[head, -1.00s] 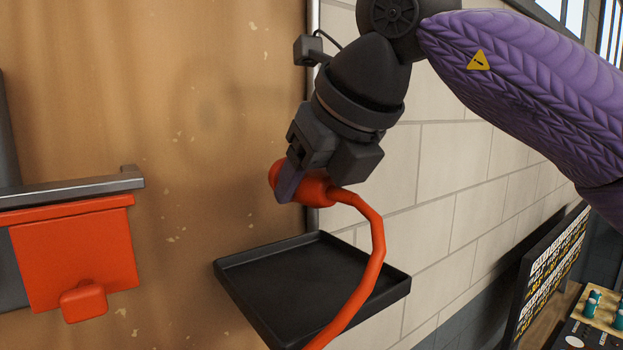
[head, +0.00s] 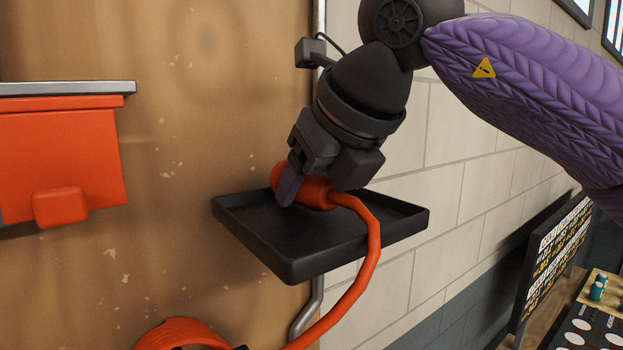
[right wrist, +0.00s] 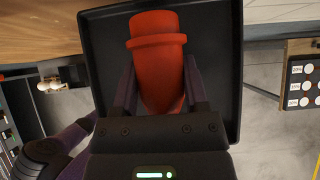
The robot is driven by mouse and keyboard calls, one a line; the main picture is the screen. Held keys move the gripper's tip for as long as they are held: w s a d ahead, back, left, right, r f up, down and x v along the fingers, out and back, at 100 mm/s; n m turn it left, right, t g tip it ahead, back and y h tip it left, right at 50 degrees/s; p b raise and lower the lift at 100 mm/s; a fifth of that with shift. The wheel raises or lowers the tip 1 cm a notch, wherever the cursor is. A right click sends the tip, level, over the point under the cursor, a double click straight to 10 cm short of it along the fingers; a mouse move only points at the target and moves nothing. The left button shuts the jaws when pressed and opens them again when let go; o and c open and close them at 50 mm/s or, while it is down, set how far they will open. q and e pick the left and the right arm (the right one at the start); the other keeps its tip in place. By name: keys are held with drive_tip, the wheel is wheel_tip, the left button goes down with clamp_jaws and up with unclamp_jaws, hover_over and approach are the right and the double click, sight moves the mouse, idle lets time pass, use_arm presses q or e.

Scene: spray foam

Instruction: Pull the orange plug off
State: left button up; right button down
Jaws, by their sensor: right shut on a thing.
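The orange plug (head: 316,191) is between the fingers of my right gripper (head: 290,190), which is shut on it. An orange cable (head: 372,250) runs from the plug over the tray's edge and down. In the right wrist view the plug (right wrist: 157,55) sits between both fingers of my right gripper (right wrist: 155,85), with the black tray (right wrist: 222,60) behind it. In the head view the plug is over the tray (head: 300,268); whether it touches the tray floor I cannot tell. My left gripper is not in view.
An orange-red box (head: 60,150) with a grey top edge is on the brown wall at left. A round orange thing (head: 183,335) shows at the bottom. A pale block wall (head: 450,150) stands at right, with a dark board (head: 555,255) and a panel (head: 595,325) beyond.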

drive_tip(key=shift+w, duration=0.1)
drive_tip(key=shift+f+b, duration=0.3)
unclamp_jaws()
drive_tip(key=b+v, duration=0.1)
drive_tip(key=v, duration=0.9)
drive_tip(key=shift+r, duration=0.1)
